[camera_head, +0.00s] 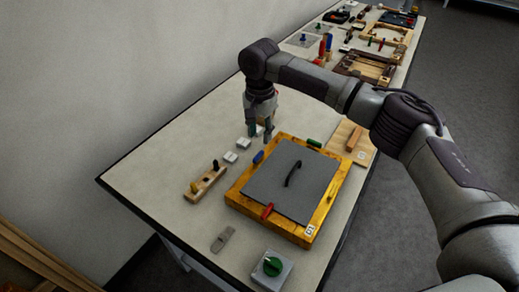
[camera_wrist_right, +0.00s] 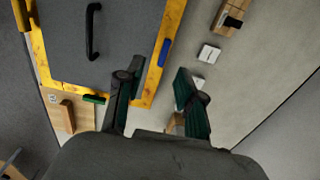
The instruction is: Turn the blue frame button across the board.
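The yellow wooden frame (camera_head: 240,184) lies on the table around a grey board (camera_head: 285,175) with a black handle (camera_head: 293,174). The blue button (camera_head: 258,157) sits on the frame's left bar. In the right wrist view the blue button (camera_wrist_right: 165,52) lies along the bar, not over the board. My right gripper (camera_head: 259,137) points down just behind the blue button, apart from it. In the right wrist view its two fingers (camera_wrist_right: 158,82) are spread with nothing between them. My left gripper is in neither view.
A red button (camera_head: 267,211) reaches over the board's edge; a green button (camera_head: 314,143) lies along the far bar. Small white blocks (camera_head: 236,150), a wooden holder (camera_head: 205,183) and a green knob box (camera_head: 272,268) stand nearby. The table's left corner is bare.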

